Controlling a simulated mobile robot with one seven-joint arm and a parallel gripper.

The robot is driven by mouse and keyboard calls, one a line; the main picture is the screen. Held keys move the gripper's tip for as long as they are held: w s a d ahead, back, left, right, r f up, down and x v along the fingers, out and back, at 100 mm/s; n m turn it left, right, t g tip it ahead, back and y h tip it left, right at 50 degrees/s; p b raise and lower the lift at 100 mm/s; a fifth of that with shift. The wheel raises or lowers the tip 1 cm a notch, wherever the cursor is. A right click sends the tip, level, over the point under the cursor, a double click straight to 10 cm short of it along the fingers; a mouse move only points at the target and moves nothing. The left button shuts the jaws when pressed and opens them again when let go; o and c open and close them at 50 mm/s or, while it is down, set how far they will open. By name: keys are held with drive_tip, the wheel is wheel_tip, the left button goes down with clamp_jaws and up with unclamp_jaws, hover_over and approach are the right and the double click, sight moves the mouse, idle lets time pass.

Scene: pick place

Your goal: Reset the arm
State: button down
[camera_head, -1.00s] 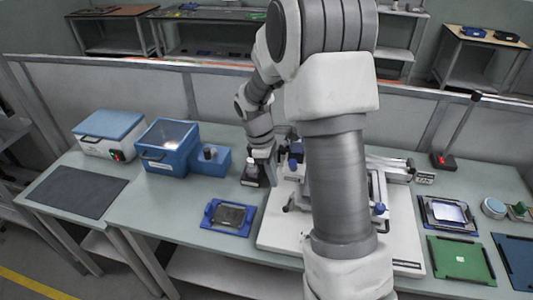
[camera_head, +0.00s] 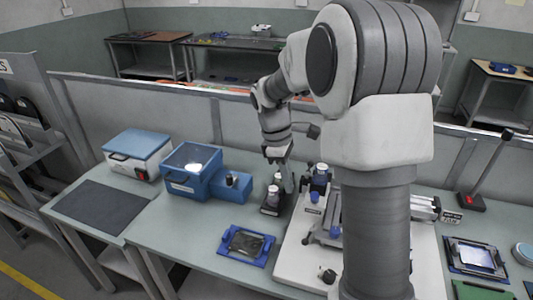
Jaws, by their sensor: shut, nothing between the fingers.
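My arm rises large in the right half of the head view and reaches over to the far side of the bench. My gripper (camera_head: 279,158) points down above a small dark stand holding small bottles (camera_head: 271,200). It is small in the picture, shut, with nothing held, and sits apart from the bench top. My upper arm hides part of the white base plate (camera_head: 291,258) and the equipment on it.
A blue-framed tray (camera_head: 246,245) lies in front. A lever stand (camera_head: 472,202) is at the right.

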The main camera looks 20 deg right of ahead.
drive_tip(key=s+a+r+m+t, duration=0.2)
drive_tip(key=s+r+m, duration=0.1)
drive_tip(key=s, duration=0.4)
drive_tip(key=s+a+r+m+t+y, duration=0.1)
drive_tip(key=s+a+r+m+t, duration=0.1)
drive_tip(key=s+r+m, duration=0.2)
drive_tip(key=s+a+r+m+t+y, duration=0.1)
drive_tip(key=s+a+r+m+t, duration=0.1)
drive_tip(key=s, duration=0.8)
wheel_tip(320, 180, up, 3)
drive_tip(key=shift+s+f+m+t, duration=0.1)
drive_tip(key=shift+s+m+t, duration=0.3)
drive_tip(key=shift+m, duration=0.7)
drive_tip(key=shift+w, duration=0.1)
